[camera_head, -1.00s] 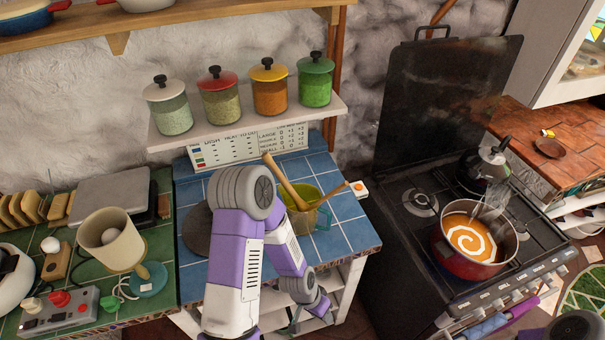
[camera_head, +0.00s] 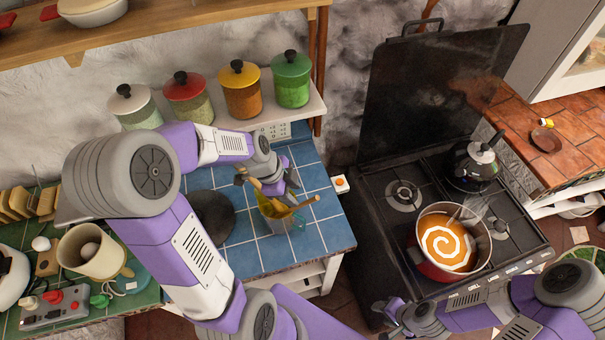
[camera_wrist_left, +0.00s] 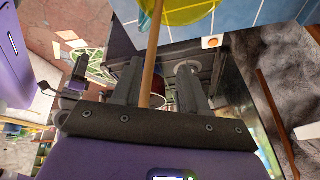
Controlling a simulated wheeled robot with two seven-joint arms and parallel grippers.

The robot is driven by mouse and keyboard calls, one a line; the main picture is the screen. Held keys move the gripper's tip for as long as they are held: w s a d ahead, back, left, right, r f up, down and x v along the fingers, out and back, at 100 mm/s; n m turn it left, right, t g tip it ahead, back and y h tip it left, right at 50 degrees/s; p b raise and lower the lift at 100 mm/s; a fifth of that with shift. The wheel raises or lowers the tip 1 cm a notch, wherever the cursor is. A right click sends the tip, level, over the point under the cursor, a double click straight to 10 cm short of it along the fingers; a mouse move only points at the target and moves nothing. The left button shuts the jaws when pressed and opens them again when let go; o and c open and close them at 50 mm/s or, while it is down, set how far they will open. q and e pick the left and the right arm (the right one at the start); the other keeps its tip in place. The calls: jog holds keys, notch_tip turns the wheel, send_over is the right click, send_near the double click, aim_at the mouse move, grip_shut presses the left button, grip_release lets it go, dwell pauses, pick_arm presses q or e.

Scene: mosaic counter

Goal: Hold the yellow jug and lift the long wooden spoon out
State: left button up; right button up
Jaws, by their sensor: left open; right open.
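The yellow jug (camera_head: 272,209) stands on the blue tiled counter, and its teal handle faces right. The long wooden spoon (camera_head: 256,186) leans in it, partly hidden by my left gripper. A shorter wooden utensil (camera_head: 306,203) sticks out to the right. My left gripper (camera_head: 266,178) is open just above the jug's back rim. In the left wrist view, a wooden handle (camera_wrist_left: 151,50) runs between the two open fingers (camera_wrist_left: 156,82), with the yellow jug (camera_wrist_left: 190,10) at the top edge; I cannot tell whether they touch it. My right gripper (camera_head: 392,318) is open at the lower edge, in front of the stove.
A dark round object (camera_head: 211,215) lies left of the jug. A shelf with several lidded jars (camera_head: 240,92) is behind my left arm. A stove with a red pot of soup (camera_head: 447,245) stands to the right. The blue counter (camera_head: 318,232) is clear right of the jug.

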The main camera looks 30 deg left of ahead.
aim_at(290, 211)
pick_arm(q)
jog(key=x, duration=0.2)
jog(key=s+x, duration=0.1)
jog(key=x, duration=0.2)
jog(key=shift+d+f, duration=0.15)
jog(key=shift+f, duration=0.2)
jog(key=shift+d+f, duration=0.2)
jog(key=shift+f, duration=0.3)
jog(key=shift+w, duration=0.1)
jog(key=shift+c, duration=0.3)
grip_shut()
